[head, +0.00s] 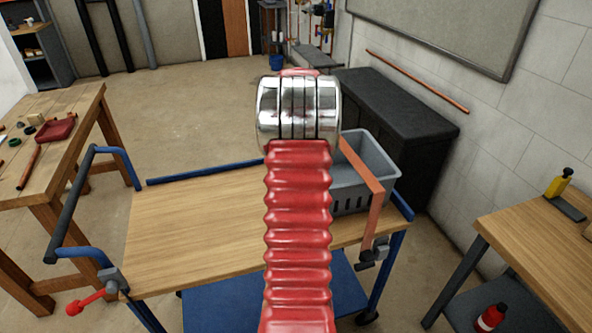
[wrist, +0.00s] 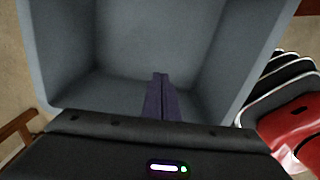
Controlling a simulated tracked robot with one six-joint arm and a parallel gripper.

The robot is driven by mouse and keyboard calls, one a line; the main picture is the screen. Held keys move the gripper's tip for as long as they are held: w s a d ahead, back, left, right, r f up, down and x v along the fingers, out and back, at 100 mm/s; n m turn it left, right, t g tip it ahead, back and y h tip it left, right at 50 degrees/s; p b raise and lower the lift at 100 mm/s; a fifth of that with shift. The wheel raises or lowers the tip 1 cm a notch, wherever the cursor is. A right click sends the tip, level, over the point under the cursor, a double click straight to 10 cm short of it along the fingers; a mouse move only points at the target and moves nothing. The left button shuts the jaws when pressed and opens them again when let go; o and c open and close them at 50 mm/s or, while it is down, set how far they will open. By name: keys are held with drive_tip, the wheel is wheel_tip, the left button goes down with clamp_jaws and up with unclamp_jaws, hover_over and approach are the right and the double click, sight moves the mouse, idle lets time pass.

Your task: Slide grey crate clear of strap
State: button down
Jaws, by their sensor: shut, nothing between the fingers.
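The grey crate (head: 349,201) sits at the right end of the cart's wooden top, partly hidden behind my arm in the head view. The orange strap (head: 361,166) appears to run across the crate's opening, then down past its near right side to a dark buckle (head: 374,252) at the cart's edge. Its far end is hidden. In the wrist view the crate (wrist: 75,60) fills most of the picture and looks empty. My gripper (wrist: 160,76) has its dark fingers together, with the crate's inside behind them. I cannot tell whether they touch it.
The wooden cart top (head: 190,220) is bare left of my arm. Blue rails (head: 205,172) edge it, and a red-handled clamp (head: 92,298) is at the front left. A black cabinet (head: 395,115) stands behind the crate. Workbenches stand left (head: 60,140) and right (head: 540,235).

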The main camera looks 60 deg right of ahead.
wheel_tip(320, 180, down, 7)
drive_tip(key=shift+r, duration=0.1)
drive_tip(key=shift+w+a, duration=1.1)
drive_tip(key=shift+w, duration=0.05)
drive_tip(key=shift+w+a, duration=0.3)
drive_tip(key=shift+a, duration=0.1)
